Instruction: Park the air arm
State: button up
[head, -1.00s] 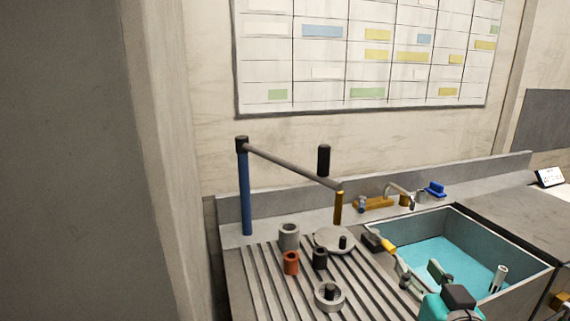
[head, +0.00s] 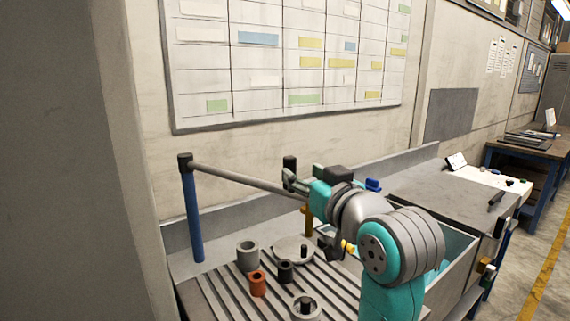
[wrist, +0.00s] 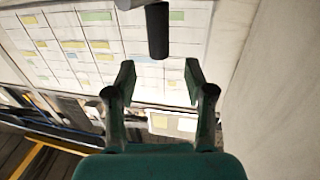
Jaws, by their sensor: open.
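The air arm (head: 237,178) is a grey bar reaching right from the top of a blue post (head: 193,217) at the back left of the grooved sink top. A black upright handle (head: 290,163) stands at its free end, and a brass-coloured piece (head: 308,221) hangs below. My gripper (head: 292,181) is at the handle in the head view and hides part of the bar's end. In the wrist view my gripper (wrist: 159,82) is open and empty, with the black handle (wrist: 158,32) centred between the fingers but beyond their tips.
A grey cup (head: 248,255), an orange cup (head: 258,283) and a small black cup (head: 285,271) stand on the grooved drainboard, with a round grey plate (head: 292,246) behind. The sink basin (head: 458,246) is at the right, partly hidden by my arm. A wall chart (head: 290,80) hangs behind.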

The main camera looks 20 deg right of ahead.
aim_at(293, 165)
jog(key=w, duration=0.7)
jog(key=shift+w+a, duration=0.2)
jog(key=shift+a, duration=0.15)
grip_shut()
